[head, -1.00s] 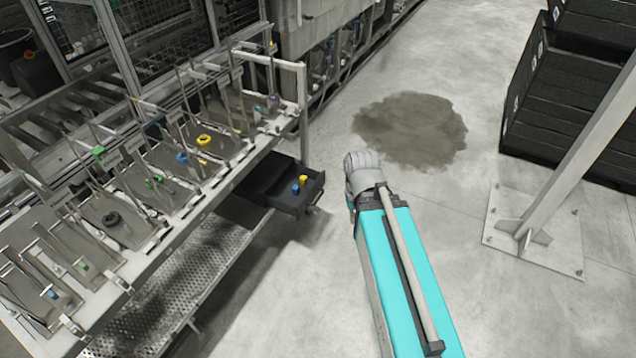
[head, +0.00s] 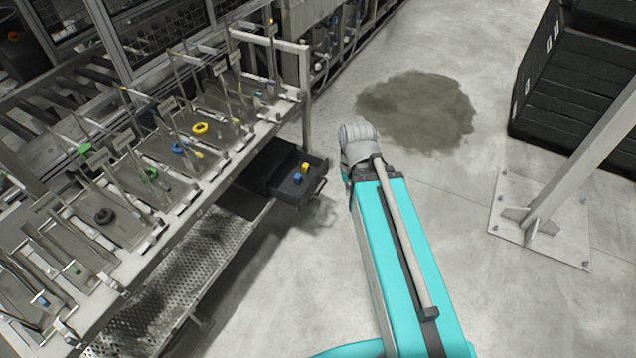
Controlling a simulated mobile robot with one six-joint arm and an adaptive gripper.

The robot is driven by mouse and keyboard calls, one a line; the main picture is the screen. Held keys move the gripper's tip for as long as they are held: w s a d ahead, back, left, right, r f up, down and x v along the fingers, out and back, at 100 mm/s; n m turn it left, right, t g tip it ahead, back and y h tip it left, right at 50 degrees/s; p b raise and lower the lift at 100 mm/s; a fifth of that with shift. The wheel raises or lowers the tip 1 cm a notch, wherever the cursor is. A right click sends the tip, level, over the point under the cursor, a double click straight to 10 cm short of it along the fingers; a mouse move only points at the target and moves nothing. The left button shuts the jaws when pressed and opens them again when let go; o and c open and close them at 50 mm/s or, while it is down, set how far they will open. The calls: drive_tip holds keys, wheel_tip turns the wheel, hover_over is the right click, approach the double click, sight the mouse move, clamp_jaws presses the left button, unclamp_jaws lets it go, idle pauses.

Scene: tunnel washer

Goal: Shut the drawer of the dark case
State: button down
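The dark case (head: 268,166) sits under the metal bench at its right end. Its drawer (head: 290,189) is pulled out toward the open floor. A yellow piece (head: 306,166) and a blue piece (head: 298,179) lie in the drawer. A handle (head: 321,188) shows at the drawer's front. My teal arm reaches up from the bottom of the view, and its grey wrist is a little right of the drawer, apart from it in the picture. My gripper's fingers are hidden behind the wrist and arm, so their state does not show.
The metal bench (head: 190,213) carries several racks with coloured rings, and a perforated shelf (head: 190,262) lies below it. A stack of black crates (head: 575,95) and a post with a base plate (head: 560,215) stand at right. The floor around a dark stain (head: 418,108) is clear.

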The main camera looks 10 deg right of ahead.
drive_tip(key=shift+f, duration=0.15)
drive_tip(key=w+d+f+m+t+y+b, duration=0.2)
drive_tip(key=w+f+m+y+b, duration=0.1)
drive_tip(key=w+f+m+b, duration=0.9)
drive_tip(key=w+d+f+m+t+y+b, duration=0.3)
drive_tip(key=w+f+m+b, duration=1)
drive_tip(key=w+f+b, duration=0.9)
drive_tip(key=shift+w+d+f+y+b, duration=0.25)
drive_tip(key=shift+f+y+b, duration=0.35)
drive_tip(key=shift+f+b, duration=3)
wheel_tip(320, 180, up, 3)
drive_tip(key=b, duration=0.3)
drive_tip(key=shift+f, duration=0.1)
